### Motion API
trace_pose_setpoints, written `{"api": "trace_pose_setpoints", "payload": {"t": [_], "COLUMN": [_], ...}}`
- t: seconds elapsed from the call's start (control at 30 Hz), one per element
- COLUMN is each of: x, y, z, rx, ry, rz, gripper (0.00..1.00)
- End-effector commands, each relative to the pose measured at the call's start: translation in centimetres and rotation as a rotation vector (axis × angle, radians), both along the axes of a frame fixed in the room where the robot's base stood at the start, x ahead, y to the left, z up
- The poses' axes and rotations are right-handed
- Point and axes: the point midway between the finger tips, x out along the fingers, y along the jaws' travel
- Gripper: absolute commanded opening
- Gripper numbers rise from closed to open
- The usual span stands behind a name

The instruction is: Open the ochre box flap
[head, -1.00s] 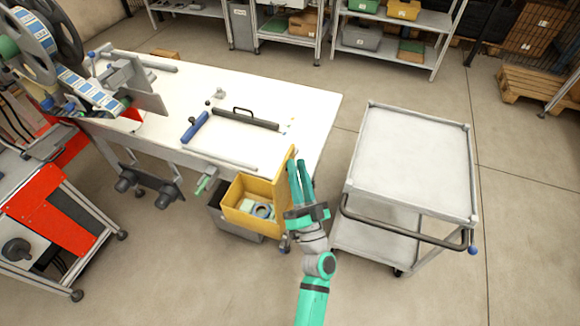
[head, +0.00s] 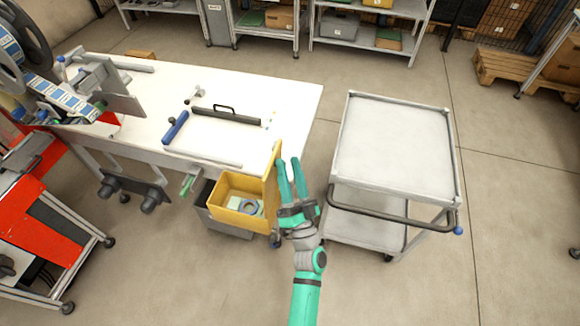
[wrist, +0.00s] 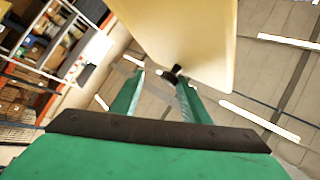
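The ochre box (head: 228,206) stands by the front right corner of the white table, with its top open. A blue-grey ring (head: 249,206) and pale pieces lie inside. Its ochre flap (head: 272,183) stands steeply upright along the box's right side. My green gripper (head: 288,160) is just right of the flap, its fingers pointing up along the flap's outer side. In the wrist view the flap (wrist: 185,35) fills the upper middle, beyond the fingertips (wrist: 160,78). The fingers are apart with nothing visible held between them. Whether a finger touches the flap I cannot tell.
A grey bin (head: 233,228) is beneath the box. A grey trolley (head: 397,150) stands close to the right of my arm. The white table (head: 235,140) carries a black-handled bar (head: 226,116) and a blue roller (head: 176,127). Floor is open in front.

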Motion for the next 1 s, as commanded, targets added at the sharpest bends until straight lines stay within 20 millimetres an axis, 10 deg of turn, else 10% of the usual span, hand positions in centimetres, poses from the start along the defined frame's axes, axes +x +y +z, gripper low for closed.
{"api": "trace_pose_setpoints", "payload": {"t": [0.67,1.0], "x": [-0.1,-3.7], "y": [-0.2,-1.0], "z": [0.4,-2.3], "rx": [0.001,0.004], "ry": [-0.008,-0.005], "rz": [0.0,-0.003], "gripper": [0.38,0.38]}}
